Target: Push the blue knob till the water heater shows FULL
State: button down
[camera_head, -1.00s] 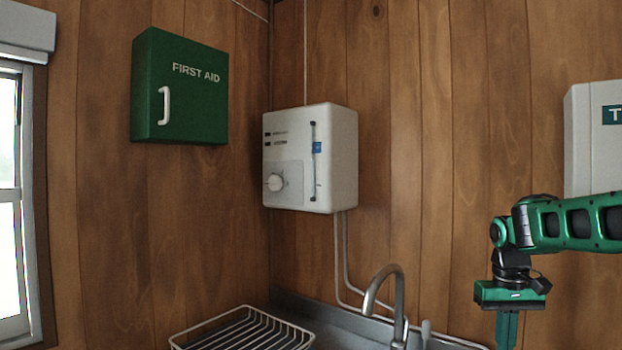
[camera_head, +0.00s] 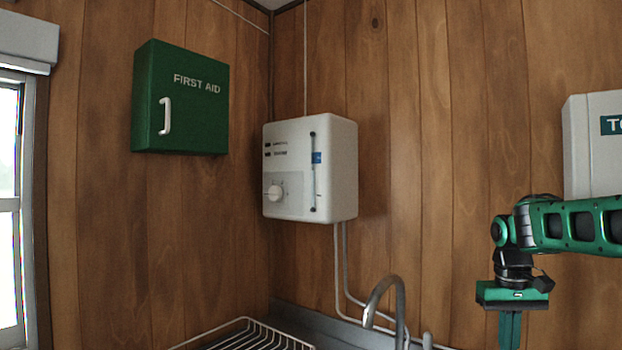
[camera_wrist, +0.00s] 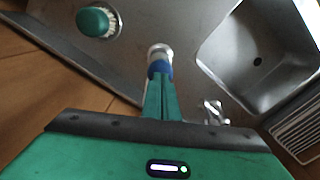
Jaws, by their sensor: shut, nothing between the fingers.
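The white water heater (camera_head: 338,170) hangs on the wood wall in the head view. The lettering is too small to read, and I cannot tell the tube's level. The blue knob (camera_wrist: 159,67) shows in the wrist view, with a pale metal part beyond it, on the metal counter. My gripper (camera_wrist: 160,97) is shut and empty, its fingertips over or against the knob's near side, partly hiding it; contact is unclear. In the head view my gripper (camera_head: 510,325) points down at right, its tips cut off.
The wrist view shows a sink basin (camera_wrist: 262,50), a green brush (camera_wrist: 97,21) and a metal tap (camera_wrist: 215,112). In the head view, a curved faucet (camera_head: 385,290) and wire rack (camera_head: 245,335) stand below the heater. A first aid box (camera_head: 180,110) hangs left.

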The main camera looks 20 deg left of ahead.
jog(key=shift+f, duration=1.95)
jog(key=shift+r, duration=2.25)
jog(key=shift+f, duration=0.1)
jog(key=shift+f, duration=2.2)
jog(key=shift+r, duration=2.3)
jog(key=shift+r, duration=0.1)
